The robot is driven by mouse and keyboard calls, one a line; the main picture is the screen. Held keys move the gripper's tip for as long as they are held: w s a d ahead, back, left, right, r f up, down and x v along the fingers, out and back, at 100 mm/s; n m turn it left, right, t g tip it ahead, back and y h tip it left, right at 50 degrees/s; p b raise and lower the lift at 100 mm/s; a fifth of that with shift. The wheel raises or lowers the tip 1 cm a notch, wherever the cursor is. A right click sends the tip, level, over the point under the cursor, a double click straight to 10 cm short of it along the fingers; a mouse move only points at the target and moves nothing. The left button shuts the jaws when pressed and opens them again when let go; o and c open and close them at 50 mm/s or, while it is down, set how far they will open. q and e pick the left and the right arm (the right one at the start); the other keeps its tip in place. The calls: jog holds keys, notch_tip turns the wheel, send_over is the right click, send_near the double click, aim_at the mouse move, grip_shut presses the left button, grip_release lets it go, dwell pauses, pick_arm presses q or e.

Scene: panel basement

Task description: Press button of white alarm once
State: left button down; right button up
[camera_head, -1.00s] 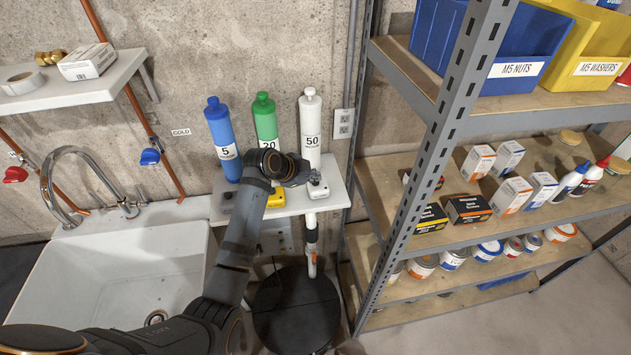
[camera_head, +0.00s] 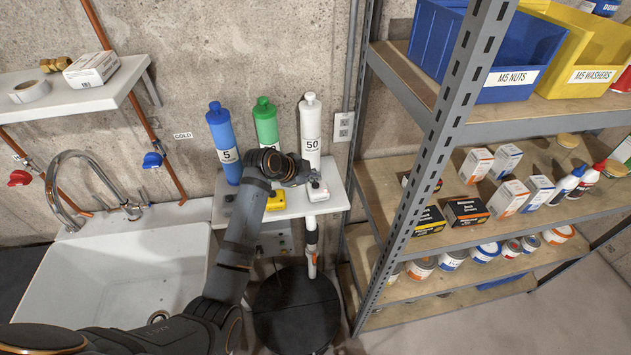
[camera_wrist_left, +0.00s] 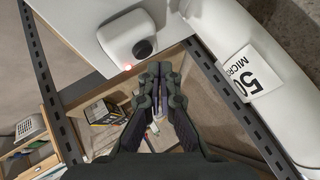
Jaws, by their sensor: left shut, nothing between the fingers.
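The white alarm (camera_head: 318,194) sits at the right front of the small white shelf, below the white cylinder marked 50. In the left wrist view the white alarm (camera_wrist_left: 122,36) shows a dark round button (camera_wrist_left: 143,48) and a small glowing red light at its edge. My left gripper (camera_head: 312,179) is shut and empty, close by the white alarm. In the left wrist view its fingertips (camera_wrist_left: 159,68) appear just below and right of the button; I cannot tell whether they touch the alarm. My right gripper is not in view.
A yellow alarm (camera_head: 276,201) and a dark one (camera_head: 228,199) share the shelf (camera_head: 298,209). Blue (camera_head: 222,135), green (camera_head: 266,122) and white (camera_head: 310,125) cylinders stand behind. A metal rack (camera_head: 415,185) is close on the right, a sink (camera_head: 110,270) on the left.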

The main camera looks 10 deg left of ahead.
aim_at(313, 186)
pick_arm(q)
notch_tip(313, 186, up, 5)
jog(key=p, duration=0.4)
jog(key=shift+r+p, duration=0.1)
jog(key=shift+p, duration=0.25)
dwell(0.7)
